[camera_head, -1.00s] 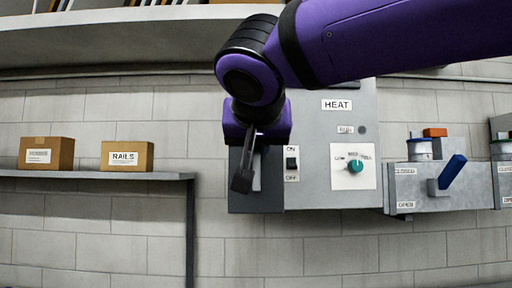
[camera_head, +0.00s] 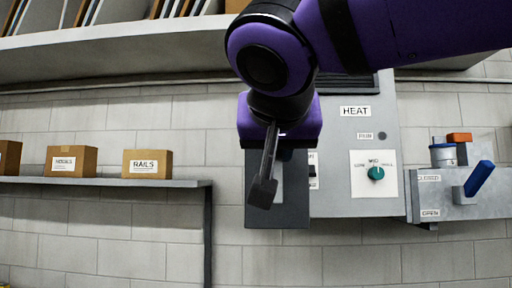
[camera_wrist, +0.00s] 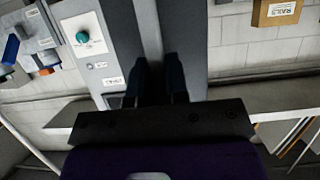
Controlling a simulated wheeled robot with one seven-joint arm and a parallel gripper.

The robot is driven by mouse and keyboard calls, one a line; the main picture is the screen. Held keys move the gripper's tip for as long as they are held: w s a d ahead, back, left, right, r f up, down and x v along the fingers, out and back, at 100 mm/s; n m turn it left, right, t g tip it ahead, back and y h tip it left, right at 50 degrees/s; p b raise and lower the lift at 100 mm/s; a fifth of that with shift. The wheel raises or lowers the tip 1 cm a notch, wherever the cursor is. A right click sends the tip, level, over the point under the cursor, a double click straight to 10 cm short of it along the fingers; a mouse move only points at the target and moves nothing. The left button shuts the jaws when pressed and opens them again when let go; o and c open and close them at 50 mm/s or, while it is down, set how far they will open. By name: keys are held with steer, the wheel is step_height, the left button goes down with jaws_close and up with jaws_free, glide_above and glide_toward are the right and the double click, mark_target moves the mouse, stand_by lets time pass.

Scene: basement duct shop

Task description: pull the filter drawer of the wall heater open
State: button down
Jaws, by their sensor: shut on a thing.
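The wall heater (camera_head: 350,120) is a light grey box marked HEAT, with a teal knob. Its filter drawer (camera_head: 292,210) has a dark grey front at the heater's lower left and stands out from the heater's face. In the wrist view the drawer (camera_wrist: 183,30) shows beyond the fingers, with the heater (camera_wrist: 90,75) to its left. My gripper (camera_head: 263,190) is in front of the drawer. In the wrist view my gripper (camera_wrist: 157,82) is shut at the drawer front.
A shelf (camera_head: 100,182) with cardboard boxes (camera_head: 148,163) is at left. A grey unit with a blue lever (camera_head: 479,178) is right of the heater. An upper shelf (camera_head: 120,55) runs above. The wall below the heater is clear.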

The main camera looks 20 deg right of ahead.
steer(key=c, duration=1.1)
jaws_free()
steer(key=v, duration=1)
steer(key=shift+s+a+r, duration=0.1)
steer(key=shift+s+r, duration=0.1)
steer(key=shift+s, duration=0.15)
steer(key=w+d+f+n+g+y, duration=0.1)
steer(key=w+d+f+g, duration=0.15)
steer(key=d+f, duration=0.5)
steer(key=w+d+f+n+g, duration=0.1)
steer(key=w+d+f+g, duration=0.15)
steer(key=d+f, duration=0.5)
steer(key=s+d+f+g+y, duration=0.1)
steer(key=f, duration=0.4)
steer(key=s+d+f+n+y, duration=0.1)
steer(key=d+f, duration=0.1)
steer(key=f, duration=0.3)
steer(key=d+f+g+y, duration=0.1)
steer(key=f, duration=0.5)
steer(key=shift+s+d+n+g, duration=0.3)
steer(key=shift+s+d, duration=0.05)
steer(key=shift+s, duration=0.05)
